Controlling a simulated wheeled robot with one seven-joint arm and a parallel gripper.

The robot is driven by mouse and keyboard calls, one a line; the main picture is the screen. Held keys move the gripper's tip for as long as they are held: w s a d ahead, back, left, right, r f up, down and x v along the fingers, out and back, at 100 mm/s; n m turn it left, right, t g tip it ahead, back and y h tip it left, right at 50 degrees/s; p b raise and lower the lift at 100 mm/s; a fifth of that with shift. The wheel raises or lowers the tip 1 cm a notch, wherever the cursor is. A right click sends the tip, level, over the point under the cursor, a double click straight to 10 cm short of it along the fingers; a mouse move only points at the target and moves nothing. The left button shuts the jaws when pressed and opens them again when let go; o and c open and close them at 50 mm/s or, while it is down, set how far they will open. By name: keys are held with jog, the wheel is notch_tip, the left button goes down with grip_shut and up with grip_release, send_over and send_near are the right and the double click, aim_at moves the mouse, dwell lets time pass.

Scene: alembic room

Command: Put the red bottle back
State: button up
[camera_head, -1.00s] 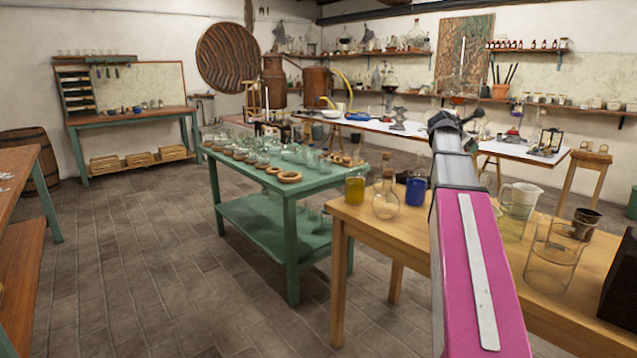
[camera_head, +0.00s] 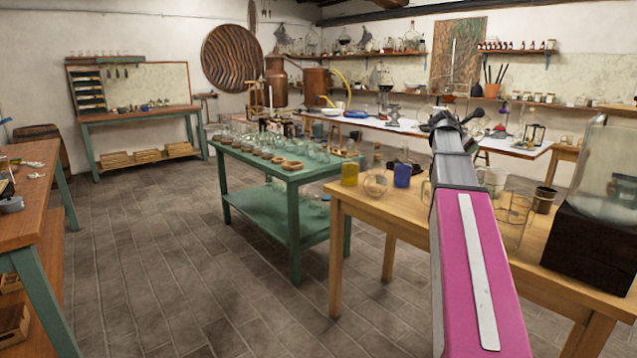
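Several small dark red bottles (camera_head: 516,45) stand in a row on the upper right wall shelf (camera_head: 530,52). They are too small to tell apart, and I cannot tell which one is the task's red bottle. My arm reaches forward from the lower right of the view. My gripper (camera_head: 462,119) is at its far end, seen from behind and small, in front of the white table at the back. Its fingers are not clear, and I cannot see anything held in it.
A wooden table (camera_head: 400,210) with glassware stands under my arm, with a glass case on a dark base (camera_head: 590,245) at its right. A green table (camera_head: 265,212) with glassware is left of it. A brown-topped bench (camera_head: 35,165) is at the left edge. The floor between is clear.

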jog(key=shift+s+a, duration=0.1)
jog(key=shift+s, duration=0.15)
jog(key=shift+w+a+f+t, duration=0.2)
jog(key=shift+w+a+t, duration=0.1)
jog(key=shift+a, duration=0.3)
jog(key=w+a+f+n+t+y, duration=0.1)
jog(key=a+n+y, duration=0.4)
jog(key=a, duration=1)
jog(key=w+a+f+n+t+y, duration=0.1)
jog(key=a+f+n+t+y, duration=0.3)
jog(key=a, duration=1.2)
jog(key=shift+w+f+n+y, duration=0.15)
jog(key=shift+w+n+y, duration=0.15)
jog(key=shift+n+y, duration=0.6)
